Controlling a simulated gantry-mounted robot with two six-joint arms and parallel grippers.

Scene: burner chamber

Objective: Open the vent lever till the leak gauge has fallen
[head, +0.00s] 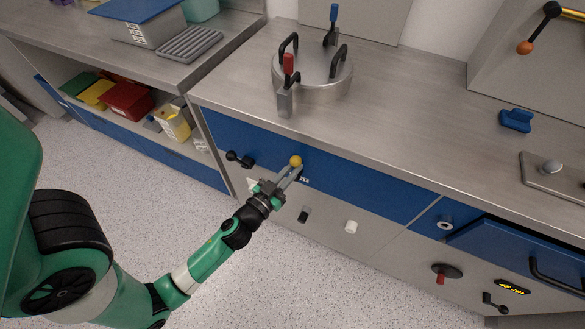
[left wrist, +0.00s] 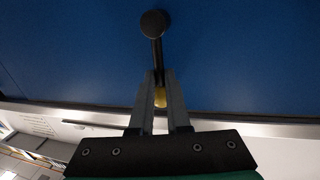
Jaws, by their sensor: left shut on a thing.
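A yellow ball knob (head: 295,160) stands out from the blue front panel under the worktop. My left gripper (head: 292,174) reaches it from the lower left, its fingers closed at the knob. In the left wrist view a black lever arm (left wrist: 156,53) runs from a round black hub (left wrist: 154,23) down between my finger tips, with a bit of the yellow knob (left wrist: 160,97) between the fingers. My left gripper (left wrist: 160,88) is shut on it. I cannot pick out the leak gauge. My right gripper is not in view.
Below are a black knob (head: 304,215) and a white knob (head: 351,227). A lidded metal vessel (head: 313,75) stands on the worktop. A blue drawer (head: 500,252) juts out at the right.

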